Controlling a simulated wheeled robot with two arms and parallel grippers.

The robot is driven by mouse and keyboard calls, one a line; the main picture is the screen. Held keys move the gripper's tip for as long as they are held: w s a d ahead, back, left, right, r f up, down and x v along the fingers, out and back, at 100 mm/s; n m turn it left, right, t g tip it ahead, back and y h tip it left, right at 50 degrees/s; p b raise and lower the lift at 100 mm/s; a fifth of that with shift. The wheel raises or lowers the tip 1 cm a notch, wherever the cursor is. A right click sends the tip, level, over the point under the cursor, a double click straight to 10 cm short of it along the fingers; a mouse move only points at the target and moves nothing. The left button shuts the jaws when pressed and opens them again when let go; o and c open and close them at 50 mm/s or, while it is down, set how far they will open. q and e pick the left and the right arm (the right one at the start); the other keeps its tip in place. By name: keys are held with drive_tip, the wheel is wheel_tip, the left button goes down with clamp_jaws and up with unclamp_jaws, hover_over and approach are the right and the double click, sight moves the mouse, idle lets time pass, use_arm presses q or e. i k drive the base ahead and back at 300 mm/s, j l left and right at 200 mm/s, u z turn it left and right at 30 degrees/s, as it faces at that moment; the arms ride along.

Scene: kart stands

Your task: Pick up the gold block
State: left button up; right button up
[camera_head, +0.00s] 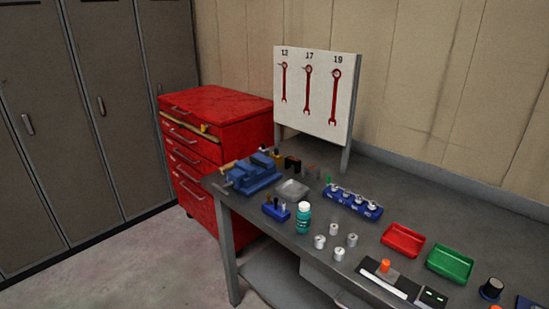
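A small gold-coloured block (279,161) stands on the grey workbench (372,212), just behind the blue vise (254,173) at the bench's far left end. Its lower part is partly hidden by the vise. A dark reddish-brown block (293,164) stands just to its right, and a grey block (309,171) is further right. The blocks are small in this view, so their exact shapes are hard to tell. Neither of my grippers shows in the head view.
A wrench board (316,93) rises behind the blocks. A teal bottle (303,219), metal cylinders, a red tray (402,240) and a green tray (450,264) occupy the bench.

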sight(278, 159)
drive_tip(key=i+j+z, duration=0.1)
drive_tip(key=i+j, duration=0.65)
drive_tip(key=j, duration=0.15)
drive_tip(key=i+j+z, duration=0.15)
drive_tip(key=i+j, duration=0.2)
drive_tip(key=j, duration=0.1)
